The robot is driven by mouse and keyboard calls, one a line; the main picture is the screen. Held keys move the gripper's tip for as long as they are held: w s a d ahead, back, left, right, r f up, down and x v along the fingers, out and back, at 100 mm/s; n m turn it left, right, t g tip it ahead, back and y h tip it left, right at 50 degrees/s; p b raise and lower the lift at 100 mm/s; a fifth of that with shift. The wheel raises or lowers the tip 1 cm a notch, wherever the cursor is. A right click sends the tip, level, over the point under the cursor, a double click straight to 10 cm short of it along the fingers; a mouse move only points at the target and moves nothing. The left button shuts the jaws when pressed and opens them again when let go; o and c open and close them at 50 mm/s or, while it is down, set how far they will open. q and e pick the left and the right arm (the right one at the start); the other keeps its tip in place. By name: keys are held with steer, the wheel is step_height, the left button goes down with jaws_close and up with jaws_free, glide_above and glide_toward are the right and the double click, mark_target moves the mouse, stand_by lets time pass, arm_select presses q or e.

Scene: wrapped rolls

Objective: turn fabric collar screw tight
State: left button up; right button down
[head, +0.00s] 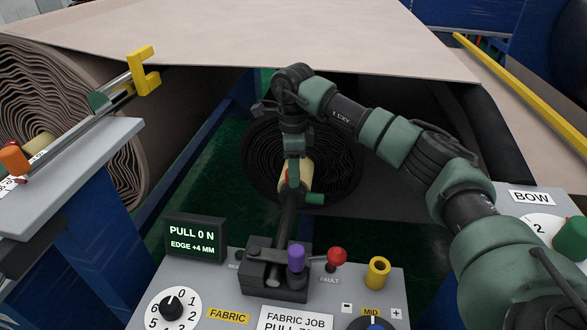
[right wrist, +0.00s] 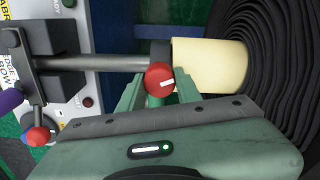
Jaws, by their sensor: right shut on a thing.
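The fabric collar screw is a red round knob (right wrist: 159,76) with a white mark, in the right wrist view. It sits on a dark collar around a grey bar (right wrist: 105,63), beside the cream core (right wrist: 210,65) of the dark roll. My right gripper (right wrist: 158,92) is shut on the red screw, a green finger on each side. In the head view the right gripper (head: 292,182) reaches down to the bar's end in front of the dark roll (head: 335,165), and mostly hides the screw. My left gripper is not in view.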

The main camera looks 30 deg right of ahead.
steer(key=m+p, duration=0.1)
steer(key=m, duration=0.3)
steer(key=shift+r+m, duration=0.15)
steer(key=shift+m, duration=0.15)
steer(key=m+p, duration=0.1)
steer(key=m, duration=0.4)
steer(key=shift+m, duration=0.3)
steer(key=m+p, duration=0.1)
steer(key=m, duration=0.4)
steer(key=shift+a+p, duration=0.1)
steer(key=shift+p, duration=0.2)
steer(key=m+p, duration=0.1)
steer(key=m, duration=0.4)
steer(key=shift+w, duration=0.1)
steer(key=c, duration=1)
jaws_free()
steer(key=shift+o, duration=0.2)
